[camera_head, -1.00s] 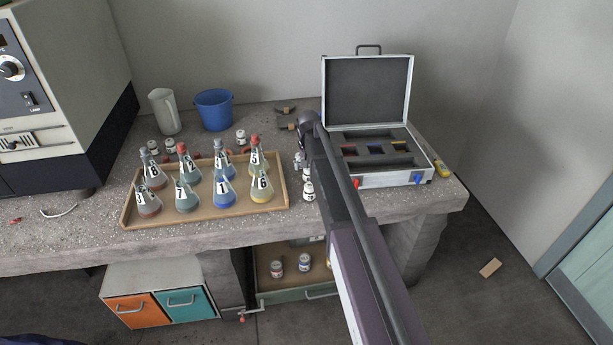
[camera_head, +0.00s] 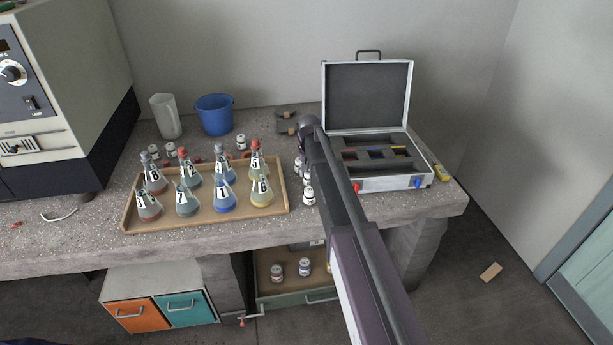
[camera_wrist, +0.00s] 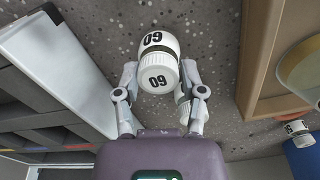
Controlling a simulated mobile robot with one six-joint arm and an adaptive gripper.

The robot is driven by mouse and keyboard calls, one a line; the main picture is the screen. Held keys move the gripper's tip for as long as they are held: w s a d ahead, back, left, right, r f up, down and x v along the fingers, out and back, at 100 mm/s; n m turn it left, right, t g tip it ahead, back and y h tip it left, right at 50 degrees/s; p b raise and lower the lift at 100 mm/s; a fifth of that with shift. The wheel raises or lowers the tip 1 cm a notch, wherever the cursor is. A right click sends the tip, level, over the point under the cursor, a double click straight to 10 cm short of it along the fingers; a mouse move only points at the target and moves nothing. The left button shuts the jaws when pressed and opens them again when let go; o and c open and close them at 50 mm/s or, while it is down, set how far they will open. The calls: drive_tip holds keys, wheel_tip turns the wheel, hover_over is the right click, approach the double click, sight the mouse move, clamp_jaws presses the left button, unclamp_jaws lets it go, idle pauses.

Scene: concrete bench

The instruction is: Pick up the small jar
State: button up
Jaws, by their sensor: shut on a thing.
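A small white jar marked 09 (camera_wrist: 158,76) is between the two fingers of my gripper (camera_wrist: 160,93) in the wrist view. Its lid faces the camera, and a finger lies on each side of it. My gripper is shut on this jar. Another white jar (camera_wrist: 184,108) shows partly behind the right finger. In the head view, my arm hides most of the gripper. Small white jars (camera_head: 308,195) stand on the bench just left of my arm. I cannot tell whether the held jar is clear of the bench.
A wooden tray (camera_head: 130,222) of numbered flasks is left of my arm. An open silver case (camera_head: 395,184) is close on the right. A blue bucket (camera_head: 214,116) and a pitcher (camera_head: 165,117) stand behind. Two jars sit in the open drawer (camera_head: 285,297) below.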

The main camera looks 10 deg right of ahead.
wheel_tip(320, 180, up, 10)
drive_tip(key=p, duration=1)
drive_tip(key=shift+f, duration=0.15)
idle(0.7)
